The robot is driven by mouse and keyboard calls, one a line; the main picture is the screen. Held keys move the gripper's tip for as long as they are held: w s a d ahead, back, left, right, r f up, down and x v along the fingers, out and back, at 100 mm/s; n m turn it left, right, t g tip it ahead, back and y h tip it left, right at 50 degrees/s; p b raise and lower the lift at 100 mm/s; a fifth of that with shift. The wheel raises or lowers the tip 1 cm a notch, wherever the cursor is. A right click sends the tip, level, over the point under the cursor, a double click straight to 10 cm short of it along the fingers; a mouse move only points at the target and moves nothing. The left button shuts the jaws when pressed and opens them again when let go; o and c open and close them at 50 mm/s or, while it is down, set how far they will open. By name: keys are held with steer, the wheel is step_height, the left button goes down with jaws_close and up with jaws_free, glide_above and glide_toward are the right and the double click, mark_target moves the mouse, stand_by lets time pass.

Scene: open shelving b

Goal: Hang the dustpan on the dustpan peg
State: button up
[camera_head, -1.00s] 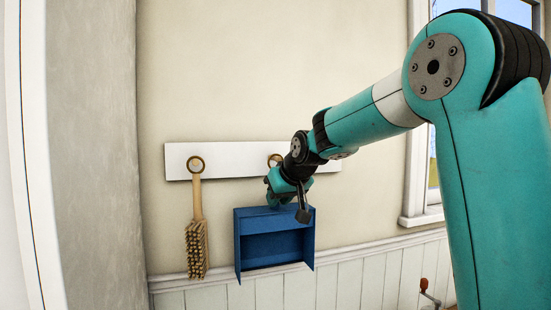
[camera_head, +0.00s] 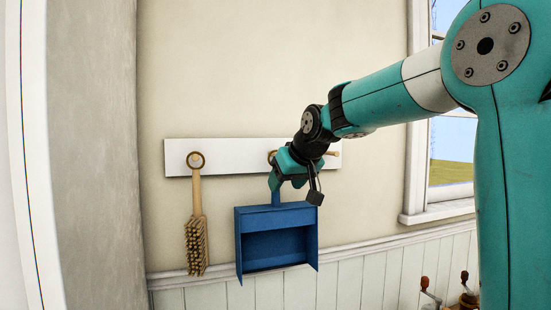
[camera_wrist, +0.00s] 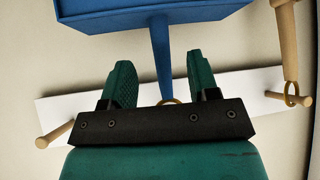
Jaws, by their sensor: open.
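The blue dustpan (camera_head: 277,217) hangs upright against the wall below a white peg board (camera_head: 230,160), its handle pointing up. In the wrist view, seen upside down, its pan (camera_wrist: 150,14) is at the top and its handle (camera_wrist: 161,60) runs down to a brass ring (camera_wrist: 171,101). The ring is at the board's middle; the dustpan peg there is hidden by my gripper, so I cannot see the ring around it. My gripper (camera_head: 279,180) is open at the handle. In the wrist view, its two green fingers (camera_wrist: 158,66) stand apart on either side of the handle, with gaps showing.
A brush (camera_head: 196,240) hangs by its ring from the board's left peg. An empty wooden peg (camera_head: 333,153) sticks out at the right end. A window (camera_head: 452,150) is at the right, above a ledge. Bare wall lies above the board.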

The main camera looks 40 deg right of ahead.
steer(key=d+b+v, duration=0.1)
steer(key=b+v, duration=0.1)
steer(key=v, duration=1)
steer(key=s+a+f+n+g+y, duration=0.2)
steer(key=a+f, duration=0.5)
steer(key=a, duration=0.1)
steer(key=s+a+f+n+g+y, duration=0.2)
steer(key=s+a+f, duration=0.1)
steer(key=a+f, duration=0.5)
steer(key=s+a+f+n+g, duration=0.2)
steer(key=s+a+f, duration=0.2)
steer(key=s+f, duration=0.2)
steer(key=s+a+f+n+g+y, duration=0.1)
steer(key=s+a+f+n+g, duration=0.1)
steer(key=s+a+f, duration=0.3)
steer(key=s+f+g+b, duration=0.1)
steer(key=s+f, duration=0.1)
steer(key=s, duration=0.2)
steer(key=shift+s+f, duration=0.15)
steer(key=shift+f, duration=0.15)
steer(key=shift+a, duration=0.1)
